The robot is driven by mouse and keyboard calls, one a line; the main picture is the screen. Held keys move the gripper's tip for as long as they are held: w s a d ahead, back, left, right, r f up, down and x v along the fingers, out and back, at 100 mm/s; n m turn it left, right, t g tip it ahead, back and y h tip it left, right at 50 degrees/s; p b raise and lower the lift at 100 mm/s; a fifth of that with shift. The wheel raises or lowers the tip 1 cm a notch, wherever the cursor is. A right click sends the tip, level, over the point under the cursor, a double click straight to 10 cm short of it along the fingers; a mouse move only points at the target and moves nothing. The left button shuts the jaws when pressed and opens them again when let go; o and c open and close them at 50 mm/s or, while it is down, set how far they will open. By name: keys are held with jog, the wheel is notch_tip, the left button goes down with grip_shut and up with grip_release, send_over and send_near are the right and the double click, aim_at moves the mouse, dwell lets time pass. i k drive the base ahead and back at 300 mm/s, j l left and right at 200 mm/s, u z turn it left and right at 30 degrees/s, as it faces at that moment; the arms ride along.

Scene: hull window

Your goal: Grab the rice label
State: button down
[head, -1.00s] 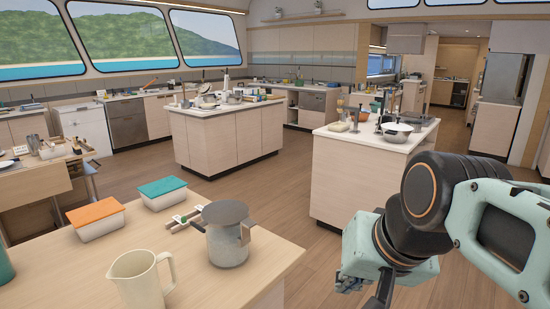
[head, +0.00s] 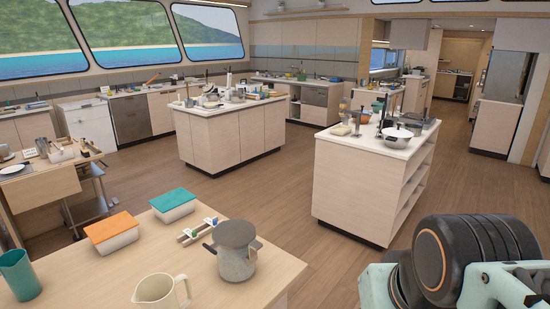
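A small light wooden rack (head: 199,231) lies on the near table, just behind the grey pot. It holds a few small white pieces with green and blue marks, which may be labels. They are too small to read, so I cannot tell which one, if any, is the rice label. My arm shows at the bottom right, beyond the table's right side and well apart from the rack. My gripper's fingers are outside the picture.
The near table (head: 215,291) also bears a lidded grey pot (head: 236,258), a cream pitcher (head: 158,291), an orange-lidded box (head: 111,232), a teal-lidded box (head: 172,205) and a teal cup (head: 18,275). Open wooden floor separates it from the shelved island (head: 360,185) and the middle island (head: 228,138).

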aim_at(190, 231)
jog(key=i+l+z, duration=0.65)
jog(key=i, duration=0.15)
jog(key=i+l+z, duration=0.1)
jog(key=i+z, duration=0.2)
jog(key=i, duration=0.75)
jog(key=i+u, duration=0.8)
jog(key=u, duration=0.15)
jog(key=i+u, duration=0.15)
jog(key=u, duration=0.2)
jog(key=i+u, duration=0.2)
jog(key=u, duration=0.2)
jog(key=i+u, duration=0.2)
jog(key=u, duration=0.15)
